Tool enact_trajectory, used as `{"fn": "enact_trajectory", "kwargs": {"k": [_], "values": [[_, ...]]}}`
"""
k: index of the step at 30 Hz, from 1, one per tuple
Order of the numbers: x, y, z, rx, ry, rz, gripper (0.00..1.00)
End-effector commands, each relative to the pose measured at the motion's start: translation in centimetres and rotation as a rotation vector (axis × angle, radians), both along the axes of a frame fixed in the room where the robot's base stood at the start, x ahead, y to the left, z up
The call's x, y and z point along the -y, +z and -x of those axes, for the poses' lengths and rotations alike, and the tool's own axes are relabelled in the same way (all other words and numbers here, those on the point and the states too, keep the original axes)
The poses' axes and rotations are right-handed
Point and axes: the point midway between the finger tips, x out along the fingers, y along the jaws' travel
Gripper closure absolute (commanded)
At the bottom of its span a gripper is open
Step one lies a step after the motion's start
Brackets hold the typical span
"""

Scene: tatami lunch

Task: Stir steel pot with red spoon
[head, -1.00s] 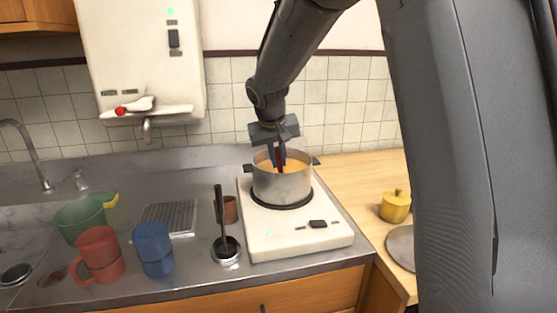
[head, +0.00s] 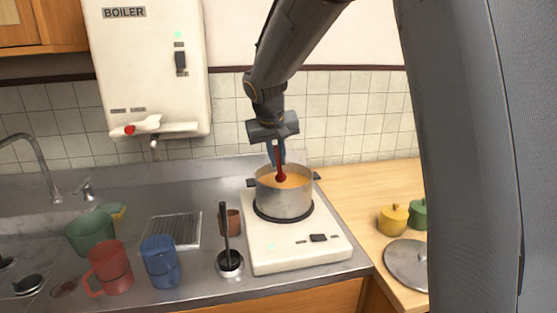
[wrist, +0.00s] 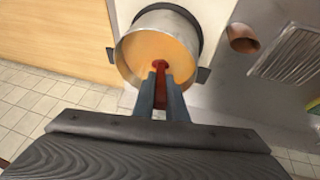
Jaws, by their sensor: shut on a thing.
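The steel pot (head: 284,201) stands on the white cooker and holds orange soup. It also shows in the wrist view (wrist: 140,84). My gripper (head: 277,158) is above the pot and shut on the red spoon (head: 280,176). The spoon points down, with its lower end at the soup inside the pot. In the wrist view the red spoon (wrist: 160,88) sits between the two blue-grey fingers, over the pot's near rim. Whether its tip is under the surface, I cannot tell.
The white cooker (head: 300,258) is at the counter's right end. A black-handled ladle in a holder (head: 229,262), a brown cup (head: 234,223), a blue mug (head: 160,262) and a red mug (head: 110,268) stand left. A lid (head: 408,262) and a yellow pot (head: 393,218) lie right.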

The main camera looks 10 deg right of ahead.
Motion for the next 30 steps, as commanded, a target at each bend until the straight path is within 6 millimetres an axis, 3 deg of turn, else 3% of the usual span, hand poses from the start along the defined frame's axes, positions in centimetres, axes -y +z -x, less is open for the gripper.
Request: {"fn": "enact_trajectory", "kwargs": {"k": [18,30], "values": [[-0.9,4.1,1.5,0.0,0.0,-0.001,1.0],[-0.9,4.1,1.5,0.0,0.0,0.0,1.0]]}}
